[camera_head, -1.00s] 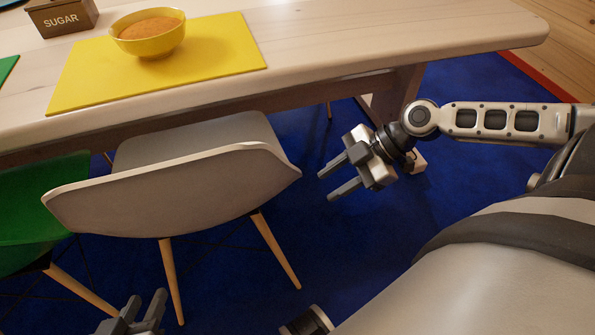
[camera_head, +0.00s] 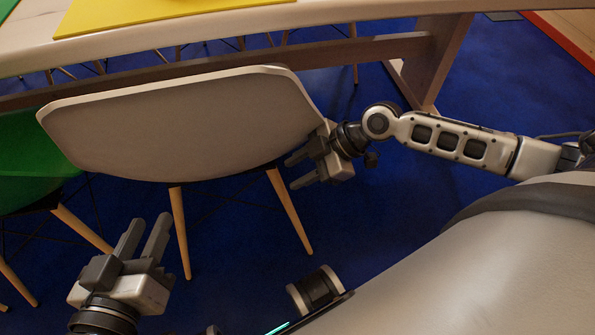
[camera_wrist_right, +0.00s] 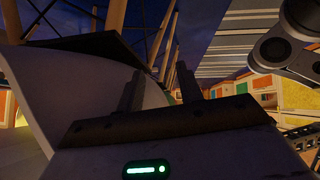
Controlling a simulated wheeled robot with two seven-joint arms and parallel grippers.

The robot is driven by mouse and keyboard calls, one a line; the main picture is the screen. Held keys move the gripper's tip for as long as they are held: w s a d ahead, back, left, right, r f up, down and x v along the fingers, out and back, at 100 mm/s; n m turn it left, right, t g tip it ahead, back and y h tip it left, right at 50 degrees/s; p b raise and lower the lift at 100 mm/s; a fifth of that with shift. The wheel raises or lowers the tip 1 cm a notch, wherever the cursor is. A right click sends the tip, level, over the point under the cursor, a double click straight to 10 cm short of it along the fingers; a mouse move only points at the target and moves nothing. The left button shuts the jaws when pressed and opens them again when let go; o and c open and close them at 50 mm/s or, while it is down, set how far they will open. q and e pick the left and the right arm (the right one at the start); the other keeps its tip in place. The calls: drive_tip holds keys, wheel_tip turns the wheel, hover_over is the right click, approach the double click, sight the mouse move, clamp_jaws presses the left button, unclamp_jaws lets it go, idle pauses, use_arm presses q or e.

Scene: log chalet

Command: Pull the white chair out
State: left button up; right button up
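The white chair (camera_head: 185,125) stands at the table with its backrest toward me, on pale wooden legs. Its shell also fills the left of the right wrist view (camera_wrist_right: 85,80). My right gripper (camera_head: 290,173) is at the lower right edge of the backrest, fingers pointing left and spread apart. In the wrist view its fingers (camera_wrist_right: 158,88) have a gap between them, with the shell beside the left finger; I cannot tell whether they touch. My left gripper (camera_head: 143,230) is open and empty, below and in front of the backrest, fingers pointing up toward it.
The wooden table (camera_head: 350,12) with a yellow placemat (camera_head: 130,12) is beyond the chair. A table leg (camera_head: 440,60) stands right of it. A green chair (camera_head: 30,165) is close on the left. Blue carpet (camera_head: 390,220) is open to the right.

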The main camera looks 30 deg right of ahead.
drive_tip(key=shift+w+a+f, duration=0.1)
drive_tip(key=shift+a+f, duration=0.05)
drive_tip(key=shift+f, duration=0.1)
clamp_jaws()
idle(1.4)
